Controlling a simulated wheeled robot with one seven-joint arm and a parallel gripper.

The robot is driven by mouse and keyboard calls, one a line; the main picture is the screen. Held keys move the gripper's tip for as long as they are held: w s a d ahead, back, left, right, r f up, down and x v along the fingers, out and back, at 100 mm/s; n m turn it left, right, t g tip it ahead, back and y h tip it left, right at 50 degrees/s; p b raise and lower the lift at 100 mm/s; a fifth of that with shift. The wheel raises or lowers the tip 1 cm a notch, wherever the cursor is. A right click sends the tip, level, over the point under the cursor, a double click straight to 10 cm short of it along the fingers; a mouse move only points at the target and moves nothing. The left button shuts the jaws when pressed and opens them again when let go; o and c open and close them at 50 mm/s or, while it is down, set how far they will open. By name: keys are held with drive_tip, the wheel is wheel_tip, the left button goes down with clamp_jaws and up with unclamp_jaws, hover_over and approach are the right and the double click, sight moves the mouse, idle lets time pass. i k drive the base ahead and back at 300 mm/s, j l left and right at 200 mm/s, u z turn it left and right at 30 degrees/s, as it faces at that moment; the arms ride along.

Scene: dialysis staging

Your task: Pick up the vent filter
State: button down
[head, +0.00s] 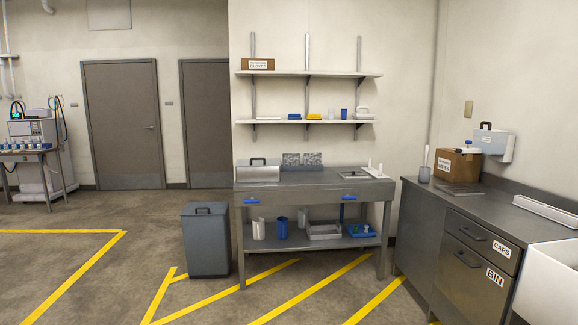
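I cannot make out a vent filter for certain at this distance. Small items that I cannot identify stand on a cart (28,152) at the far left, on the wall shelves and on the steel workbench (300,186). A row of small blue-and-white items (28,147) is on the cart. Blue, yellow and white items, one of them a yellow piece (314,116), lie on the lower wall shelf (300,122). My gripper is not in view.
A grey lidded bin (206,240) stands left of the workbench. A steel counter (480,215) with drawers labelled CAPS and BIN runs along the right, with a cardboard box (457,166) on it. Yellow-striped floor in front is clear. Two closed doors (122,125) are behind.

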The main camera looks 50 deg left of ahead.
sight(288, 160)
drive_tip(key=u, duration=2.05)
drive_tip(key=z, duration=1.9)
drive_tip(key=i+j+u, duration=0.1)
drive_tip(key=u, duration=0.25)
drive_tip(key=i+j+u, duration=0.15)
drive_tip(key=u, duration=0.25)
drive_tip(key=i+j+u, duration=0.15)
drive_tip(key=u, duration=0.2)
drive_tip(key=i+j+u, duration=0.3)
drive_tip(key=i, duration=0.55)
drive_tip(key=i+j+u, duration=0.1)
drive_tip(key=i+u, duration=0.2)
drive_tip(key=i, duration=0.5)
drive_tip(key=i+j+u, duration=0.1)
drive_tip(key=i, duration=0.3)
drive_tip(key=i+j+u, duration=0.1)
drive_tip(key=i+j, duration=0.15)
drive_tip(key=i, duration=0.2)
drive_tip(key=i+j+u, duration=0.1)
drive_tip(key=i, duration=0.3)
